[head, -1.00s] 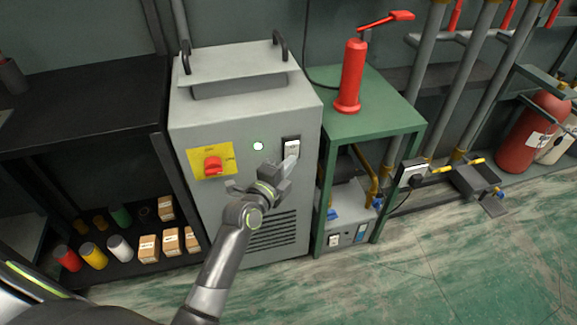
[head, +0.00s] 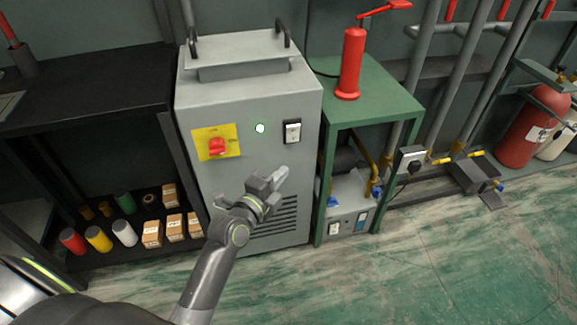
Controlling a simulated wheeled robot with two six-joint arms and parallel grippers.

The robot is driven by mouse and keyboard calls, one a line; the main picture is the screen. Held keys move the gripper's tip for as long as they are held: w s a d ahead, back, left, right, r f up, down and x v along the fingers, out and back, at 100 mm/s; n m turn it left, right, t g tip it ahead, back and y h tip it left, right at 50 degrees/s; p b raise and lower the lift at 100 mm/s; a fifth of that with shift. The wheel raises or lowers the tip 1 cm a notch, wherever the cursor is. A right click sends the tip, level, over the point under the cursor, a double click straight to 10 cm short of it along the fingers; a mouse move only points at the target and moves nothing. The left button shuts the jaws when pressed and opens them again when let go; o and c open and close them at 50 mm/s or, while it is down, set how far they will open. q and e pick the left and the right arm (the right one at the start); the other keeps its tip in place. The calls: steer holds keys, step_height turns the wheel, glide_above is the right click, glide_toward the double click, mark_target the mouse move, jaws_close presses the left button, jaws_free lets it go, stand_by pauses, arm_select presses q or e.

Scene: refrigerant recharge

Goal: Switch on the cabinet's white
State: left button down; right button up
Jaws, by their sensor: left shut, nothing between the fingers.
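The grey cabinet (head: 252,108) stands in the middle of the head view. Its white rocker switch (head: 292,131) sits in a black frame at the upper right of the front face. A red rotary knob (head: 217,147) sits on a yellow plate further left. My left gripper (head: 281,177) is shut and empty, in front of the cabinet below the switch and apart from it. My right gripper is not in view.
A green stand (head: 372,104) with a red hand pump (head: 351,62) on top is right of the cabinet. A black shelf (head: 90,92) with coloured cans and small boxes is on the left. Pipes and a red cylinder (head: 533,126) stand further right. The green floor in front is clear.

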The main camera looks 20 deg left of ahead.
arm_select(q)
steer(key=shift+s+a+f, duration=0.1)
steer(key=shift+s+a, duration=0.1)
steer(key=shift+s, duration=0.75)
steer(key=shift+s+a+f, duration=0.1)
steer(key=shift+s+a, duration=0.05)
steer(key=shift+s, duration=0.75)
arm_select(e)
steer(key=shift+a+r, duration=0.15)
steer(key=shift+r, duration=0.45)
